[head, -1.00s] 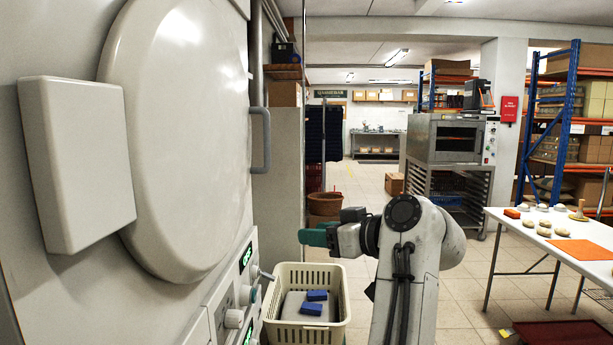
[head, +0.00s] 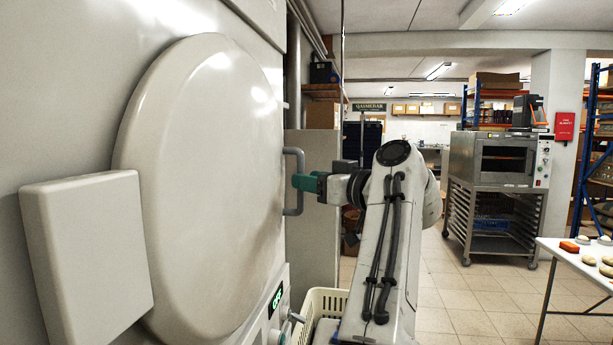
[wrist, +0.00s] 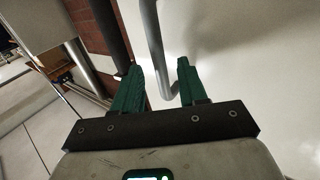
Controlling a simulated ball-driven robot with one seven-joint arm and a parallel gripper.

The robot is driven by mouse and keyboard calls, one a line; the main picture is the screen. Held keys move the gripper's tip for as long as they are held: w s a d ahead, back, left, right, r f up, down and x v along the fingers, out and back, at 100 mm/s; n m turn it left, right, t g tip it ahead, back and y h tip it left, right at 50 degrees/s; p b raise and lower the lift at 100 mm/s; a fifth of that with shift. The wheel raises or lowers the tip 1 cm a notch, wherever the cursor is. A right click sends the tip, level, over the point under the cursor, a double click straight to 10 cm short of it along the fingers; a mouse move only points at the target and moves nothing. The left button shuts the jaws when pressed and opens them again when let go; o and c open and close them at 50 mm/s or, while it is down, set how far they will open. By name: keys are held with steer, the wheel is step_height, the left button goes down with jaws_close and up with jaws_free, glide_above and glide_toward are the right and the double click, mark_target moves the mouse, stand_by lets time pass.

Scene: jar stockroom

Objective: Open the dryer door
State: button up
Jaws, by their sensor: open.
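The dryer door (head: 205,190) is a large, round, off-white panel at the left of the head view, and it looks closed. Its grey bar handle (head: 299,180) stands upright at the door's right edge. In the wrist view the handle (wrist: 154,45) comes down from the top and ends between my fingers' directions, against the pale door surface (wrist: 250,70). My gripper (head: 298,182) has green fingers and is at the handle's height. In the wrist view its two fingers (wrist: 160,78) are apart, one on each side of the handle's line. Whether they touch it I cannot tell.
A cream laundry basket (head: 322,304) stands on the floor below my arm. A hinge-like pale block (head: 88,245) sits left of the door. An oven on a rack (head: 493,160) and a white table (head: 585,262) stand right. Tiled floor between is clear.

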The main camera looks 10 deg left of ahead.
steer(key=shift+x, duration=0.95)
jaws_close()
